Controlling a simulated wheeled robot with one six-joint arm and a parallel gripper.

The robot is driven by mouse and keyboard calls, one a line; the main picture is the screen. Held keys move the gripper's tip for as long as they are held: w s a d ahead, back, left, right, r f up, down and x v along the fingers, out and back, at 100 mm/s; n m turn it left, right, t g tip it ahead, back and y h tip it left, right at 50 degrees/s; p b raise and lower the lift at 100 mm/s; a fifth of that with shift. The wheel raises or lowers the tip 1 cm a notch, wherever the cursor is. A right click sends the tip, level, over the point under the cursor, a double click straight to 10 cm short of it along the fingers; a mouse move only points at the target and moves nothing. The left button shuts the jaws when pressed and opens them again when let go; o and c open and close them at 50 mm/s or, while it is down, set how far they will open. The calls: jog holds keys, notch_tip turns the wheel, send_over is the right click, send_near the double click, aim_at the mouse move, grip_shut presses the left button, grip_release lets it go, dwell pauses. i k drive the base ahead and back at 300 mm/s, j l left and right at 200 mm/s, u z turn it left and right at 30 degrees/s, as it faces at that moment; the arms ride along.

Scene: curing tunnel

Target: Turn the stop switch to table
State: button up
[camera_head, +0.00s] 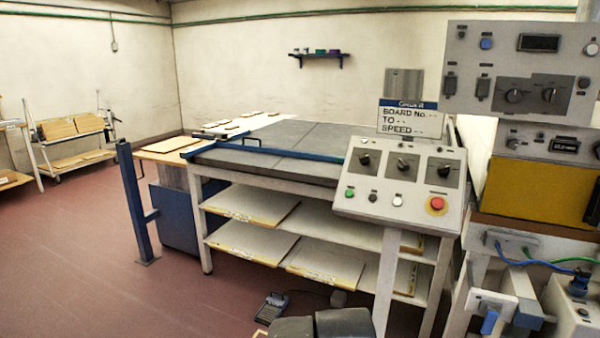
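A sloped light-grey control panel (400,206) stands at the right front of the table (270,139). It carries three black rotary switches in a row: a left one (364,160), a middle one (403,164) and a right one (445,171). Their labels are too small to read, so I cannot tell which is the stop switch or where each points. Below them are a green button (349,193), a black one, a white one and a red mushroom button (437,203) on yellow. My gripper is not in view; dark rounded shapes at the bottom edge may be mine.
A sign (408,118) stands behind the panel. A grey cabinet (520,70) with more knobs and a yellow box (537,190) are at the right. A blue post (136,205) stands left of the table. A foot pedal (271,307) lies on the floor.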

aim_at(444, 170)
jog(key=z, duration=1.1)
